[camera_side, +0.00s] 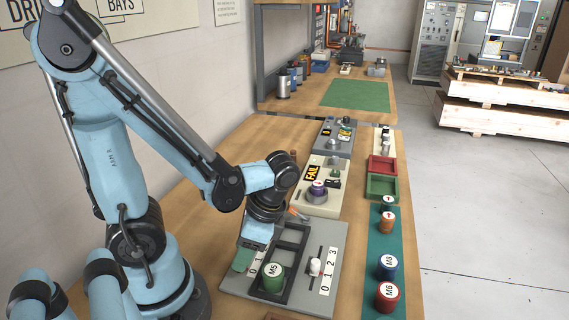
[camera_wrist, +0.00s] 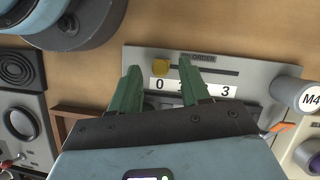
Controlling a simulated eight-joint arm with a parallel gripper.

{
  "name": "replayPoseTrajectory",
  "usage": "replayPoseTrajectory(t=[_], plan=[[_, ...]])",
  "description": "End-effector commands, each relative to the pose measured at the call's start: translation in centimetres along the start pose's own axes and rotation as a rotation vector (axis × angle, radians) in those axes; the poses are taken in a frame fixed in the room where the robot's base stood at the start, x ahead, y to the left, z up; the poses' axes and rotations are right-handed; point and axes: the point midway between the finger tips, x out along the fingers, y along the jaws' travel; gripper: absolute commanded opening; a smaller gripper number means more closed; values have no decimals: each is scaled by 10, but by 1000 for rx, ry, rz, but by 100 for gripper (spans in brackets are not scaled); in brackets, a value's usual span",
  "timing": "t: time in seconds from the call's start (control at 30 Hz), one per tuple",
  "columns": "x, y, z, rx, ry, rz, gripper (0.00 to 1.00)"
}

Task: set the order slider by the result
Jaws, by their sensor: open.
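The order slider (camera_wrist: 225,71) is a grey plate marked ORDER in the wrist view, with a dark slot and a white number strip. The fingers partly hide the numbers. In the side view my gripper (camera_side: 244,258) hides most of the order slider. The result sign (camera_side: 312,173) reads FAIL on a cream station, beside a purple-topped cylinder (camera_side: 318,188).
A grey panel (camera_side: 320,237) holds a black tray with a green M5 cylinder (camera_side: 272,277). Beside it is a white knob (camera_side: 315,267) with a 0-to-3 scale. Several labelled cylinders stand on a teal strip (camera_side: 385,246). Red and green trays (camera_side: 381,187) lie beyond.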

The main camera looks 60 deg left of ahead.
Motion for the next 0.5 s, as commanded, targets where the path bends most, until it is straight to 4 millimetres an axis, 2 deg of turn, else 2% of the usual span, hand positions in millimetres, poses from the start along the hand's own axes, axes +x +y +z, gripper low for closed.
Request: replayPoseTrajectory(t=[0.2,0.5], plan=[[10,0,0,0,0,0,46],[12,0,1,0,0,0,46]])
